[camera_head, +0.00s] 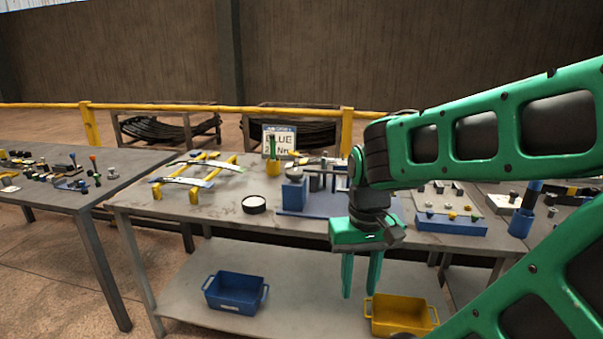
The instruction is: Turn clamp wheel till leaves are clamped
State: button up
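A blue fixture (294,195) stands on the middle table, with round grey parts on top and a blue base plate (312,212). Which of its parts is the clamp wheel I cannot tell, as it is small and partly behind my arm. Curved pale leaves (188,181) lie across a yellow rack (213,170) at the left of the table. Whether any leaves sit in the fixture is not clear. My green gripper (361,285) points down at the table's front edge, right of and nearer than the fixture. Its fingers are apart with nothing between them.
A dark round dish with a pale inside (254,204) lies left of the fixture. A blue bin (235,292) and a yellow bin (399,314) are on the lower shelf. A blue block (451,224) is at right. The table's front left is clear.

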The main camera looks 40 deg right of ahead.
aim_at(294, 175)
jog(key=i, duration=0.95)
